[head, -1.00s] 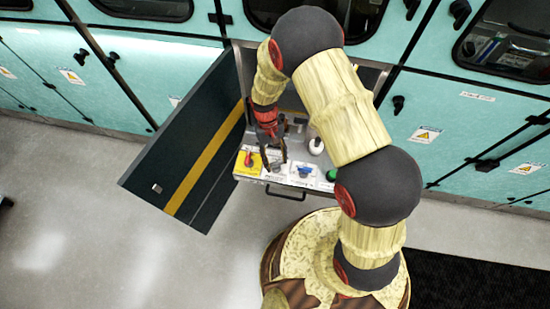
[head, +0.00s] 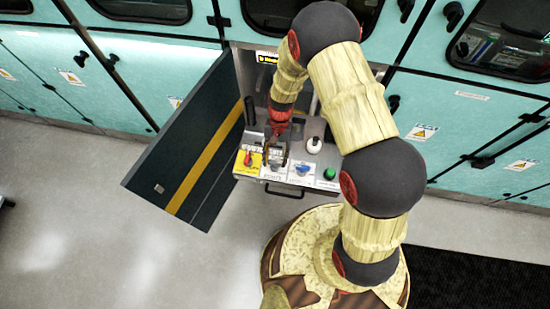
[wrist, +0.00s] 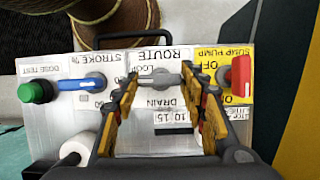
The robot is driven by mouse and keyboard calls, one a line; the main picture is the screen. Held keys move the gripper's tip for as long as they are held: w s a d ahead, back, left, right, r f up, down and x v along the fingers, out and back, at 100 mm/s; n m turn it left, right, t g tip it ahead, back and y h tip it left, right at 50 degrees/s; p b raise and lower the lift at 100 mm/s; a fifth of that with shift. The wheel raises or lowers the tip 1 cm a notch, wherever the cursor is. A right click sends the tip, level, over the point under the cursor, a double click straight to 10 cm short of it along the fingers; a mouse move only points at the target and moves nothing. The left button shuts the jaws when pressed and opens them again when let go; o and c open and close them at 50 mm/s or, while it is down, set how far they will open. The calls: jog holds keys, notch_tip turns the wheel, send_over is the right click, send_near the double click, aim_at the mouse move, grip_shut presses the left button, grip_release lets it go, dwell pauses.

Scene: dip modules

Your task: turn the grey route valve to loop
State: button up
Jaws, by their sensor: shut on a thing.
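The grey route valve (wrist: 160,79) shows in the wrist view under the ROUTE label, with the LOOP and DRAIN labels on either side of it. Its handle lies across the picture between my fingers. My gripper (wrist: 160,80) is shut on this handle, one finger at each end; the fingers hide the handle's ends. In the head view my gripper (head: 276,158) reaches down onto the panel between the yellow plate and the blue knob, and the valve itself is mostly hidden there.
A red sump pump switch (wrist: 241,76) is on a yellow plate at one side. A blue stroke knob (wrist: 90,82) and green dose test button (wrist: 36,91) are at the other. A white round-topped thing (head: 314,145) stands behind. An open dark door (head: 190,150) flanks the panel.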

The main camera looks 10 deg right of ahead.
dwell(0.3)
jog(key=o, duration=1.1)
jog(key=shift+c, duration=0.2)
jog(key=shift+o, duration=0.6)
jog(key=v, duration=1.2)
